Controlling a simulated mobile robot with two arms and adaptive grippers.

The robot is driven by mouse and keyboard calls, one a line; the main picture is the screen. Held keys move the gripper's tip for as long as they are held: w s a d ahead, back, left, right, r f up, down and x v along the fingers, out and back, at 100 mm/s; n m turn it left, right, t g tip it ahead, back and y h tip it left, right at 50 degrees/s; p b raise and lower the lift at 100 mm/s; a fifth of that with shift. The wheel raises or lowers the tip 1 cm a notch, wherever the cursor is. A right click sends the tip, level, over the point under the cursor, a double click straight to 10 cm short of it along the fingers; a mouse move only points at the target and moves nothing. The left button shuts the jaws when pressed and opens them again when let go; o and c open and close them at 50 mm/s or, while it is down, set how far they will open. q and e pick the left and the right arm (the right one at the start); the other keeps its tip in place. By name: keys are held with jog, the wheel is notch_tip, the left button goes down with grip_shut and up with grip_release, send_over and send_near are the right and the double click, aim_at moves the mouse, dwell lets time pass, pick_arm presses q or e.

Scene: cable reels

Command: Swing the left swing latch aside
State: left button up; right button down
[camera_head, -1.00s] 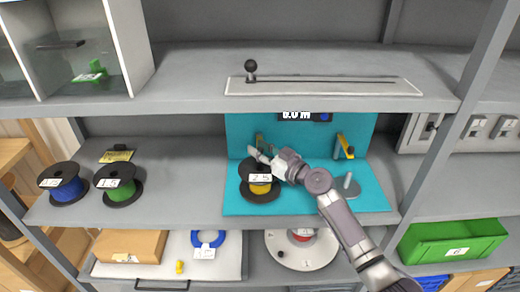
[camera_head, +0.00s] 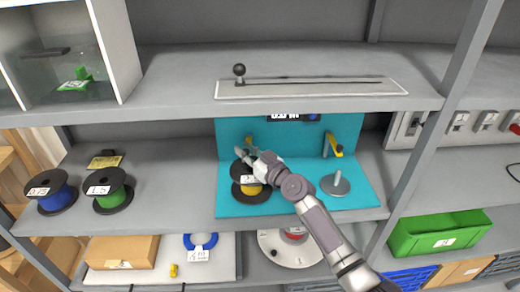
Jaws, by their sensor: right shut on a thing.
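The left swing latch (camera_head: 248,142) shows as a small yellow and dark piece on the teal back panel, its lower part hidden by my right gripper. My right gripper (camera_head: 244,155) reaches in from the lower right and is shut at this latch, above the yellow cable reel (camera_head: 250,190). The fingertips are small, and the exact contact is hard to see. The reel sits on the left of the teal base and is partly covered by the gripper. The right swing latch (camera_head: 334,145) is yellow and tilted. My left gripper is out of view.
A bare grey disc with a post (camera_head: 335,184) stands right on the teal base. Blue (camera_head: 56,192) and green (camera_head: 112,192) reels stand at the left on the shelf (camera_head: 175,190). The upper shelf edge (camera_head: 180,112) runs above my arm.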

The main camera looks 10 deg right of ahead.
jog(key=c, duration=1)
grip_release()
jog(key=shift+c, duration=0.2)
jog(key=v, duration=1.2)
